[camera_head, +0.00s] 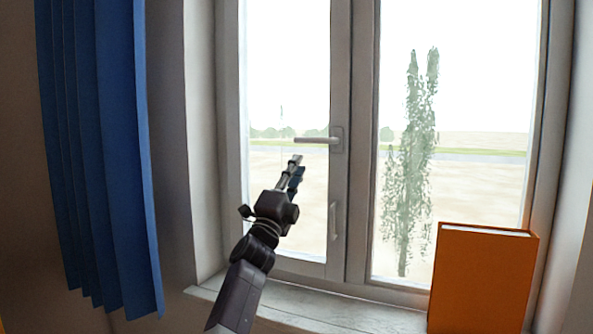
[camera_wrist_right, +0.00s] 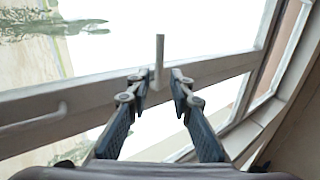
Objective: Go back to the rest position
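The window handle (camera_head: 318,141) is a grey lever on the middle frame of the window, pointing left and roughly level. It also shows in the right wrist view (camera_wrist_right: 159,60), just ahead of the fingertips. My right gripper (camera_head: 295,165) is just below the lever's free end in the head view. In the right wrist view its two fingers (camera_wrist_right: 156,80) are spread with nothing held between them. The fingers look apart from the handle. The window sash looks closed. My left gripper is not in view.
An orange book or box (camera_head: 482,281) stands upright on the right of the sill (camera_head: 330,308). A blue curtain (camera_head: 100,150) hangs at the left. A small vertical pull (camera_head: 333,221) sits lower on the window frame. The middle of the sill is clear.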

